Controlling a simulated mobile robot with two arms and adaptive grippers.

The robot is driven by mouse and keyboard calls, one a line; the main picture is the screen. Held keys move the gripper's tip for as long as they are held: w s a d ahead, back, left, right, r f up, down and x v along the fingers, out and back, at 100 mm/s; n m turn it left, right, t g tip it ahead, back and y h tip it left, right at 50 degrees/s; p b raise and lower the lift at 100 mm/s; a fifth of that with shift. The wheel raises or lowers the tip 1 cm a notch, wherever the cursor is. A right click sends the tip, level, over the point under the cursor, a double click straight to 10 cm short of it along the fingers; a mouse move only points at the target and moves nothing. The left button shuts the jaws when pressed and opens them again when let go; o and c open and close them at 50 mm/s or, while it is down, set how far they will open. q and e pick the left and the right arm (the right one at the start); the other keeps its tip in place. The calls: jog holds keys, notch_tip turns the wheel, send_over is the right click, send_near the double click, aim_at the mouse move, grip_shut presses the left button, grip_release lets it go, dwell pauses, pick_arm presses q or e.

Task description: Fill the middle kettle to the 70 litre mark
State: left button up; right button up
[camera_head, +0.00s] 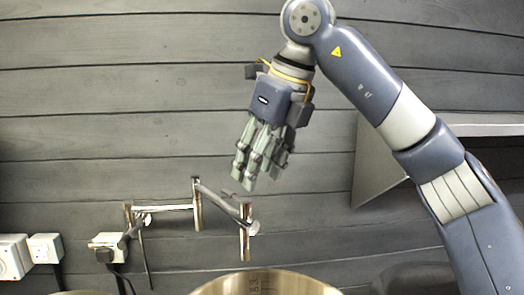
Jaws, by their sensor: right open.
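A steel kettle (265,280) shows at the bottom centre, only its upper rim and inner wall in frame. Scale marks show on the inner wall, but the 70 litre mark and any water level cannot be made out. A metal pipe fitting (165,208) with hanging spouts and small handles is on the wall, its right spout (245,235) above the kettle's left part. No flow of water shows. My right gripper (257,177) is open and empty, fingers pointing down, above and right of the fitting. My left gripper is out of view.
A sliver of another rim (75,293) shows at the bottom left. Wall sockets (44,248) with a plug and cables are at the lower left. A shelf (470,125) with a bracket is on the right behind my right arm. A dark rounded shape (405,280) is at the lower right.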

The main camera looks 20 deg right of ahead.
aim_at(246, 201)
jog(key=x, duration=0.4)
jog(key=p+x, duration=0.1)
jog(key=x, duration=0.1)
jog(key=shift+w, duration=0.3)
jog(key=shift+w+f, duration=0.1)
jog(key=shift+f, duration=0.45)
jog(key=shift+w+a+f, duration=0.1)
jog(key=shift+a+f, duration=0.05)
jog(key=shift+f, duration=0.05)
grip_shut()
jog(key=shift+m+h, duration=0.3)
jog(key=shift+m, duration=0.7)
jog(key=m+h+b, duration=0.1)
jog(key=m, duration=0.2)
jog(key=shift+a+m+h, duration=0.15)
jog(key=shift+m+h, duration=0.15)
jog(key=shift+r+m+h+p, duration=0.25)
jog(key=shift+m+h+p, duration=0.15)
jog(key=shift+m, duration=0.8)
jog(key=shift+a+m, duration=0.1)
jog(key=shift+m, duration=0.3)
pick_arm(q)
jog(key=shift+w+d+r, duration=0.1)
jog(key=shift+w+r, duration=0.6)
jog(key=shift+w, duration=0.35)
pick_arm(e)
jog(key=shift+f+m+h, duration=0.2)
jog(key=shift+m+h, duration=0.1)
jog(key=shift+m, duration=0.1)
